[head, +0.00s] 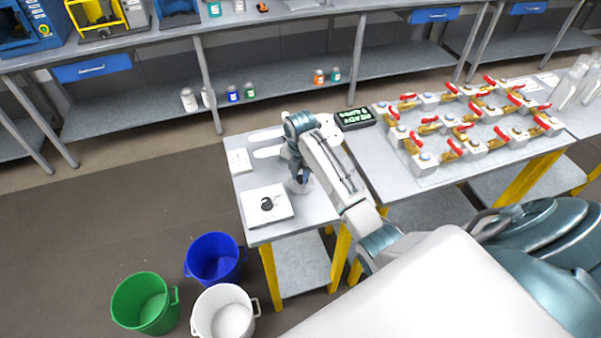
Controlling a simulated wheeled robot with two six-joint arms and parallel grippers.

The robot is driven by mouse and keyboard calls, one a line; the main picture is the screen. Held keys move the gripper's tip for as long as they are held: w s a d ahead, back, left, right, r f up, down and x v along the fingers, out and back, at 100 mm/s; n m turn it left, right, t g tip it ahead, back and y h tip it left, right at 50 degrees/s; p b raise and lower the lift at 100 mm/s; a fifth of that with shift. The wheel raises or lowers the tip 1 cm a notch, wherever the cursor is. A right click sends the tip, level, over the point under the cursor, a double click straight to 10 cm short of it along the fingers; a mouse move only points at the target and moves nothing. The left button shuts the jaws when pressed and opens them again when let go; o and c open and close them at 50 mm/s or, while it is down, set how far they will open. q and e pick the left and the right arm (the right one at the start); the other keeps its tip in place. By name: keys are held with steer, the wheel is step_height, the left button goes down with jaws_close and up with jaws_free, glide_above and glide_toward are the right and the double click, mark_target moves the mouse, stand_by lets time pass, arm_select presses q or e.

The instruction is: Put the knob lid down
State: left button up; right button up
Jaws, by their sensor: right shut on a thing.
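My right gripper (303,176) points down over the small grey table (309,208), near its middle. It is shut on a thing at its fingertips. A pale, rounded piece (298,187) shows just below the fingers and looks like the knob lid. The fingers and wrist hide most of it, and I cannot tell whether it touches the table. To its left, a white square plate (281,213) with a dark curved piece (267,203) on it lies on the table. My left gripper is not in view.
A white block (239,162) and pale flat pieces (266,134) lie toward the table's back. A dark display box (354,118) and a board of red-handled valves (430,179) are to the right. Blue (213,240), green (117,303) and white (197,318) buckets stand on the floor.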

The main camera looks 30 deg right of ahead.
steer(key=shift+f, duration=0.25)
steer(key=shift+s, duration=0.15)
steer(key=shift+f, duration=0.1)
steer(key=o, duration=1)
steer(key=shift+f, duration=0.1)
steer(key=shift+c, duration=0.2)
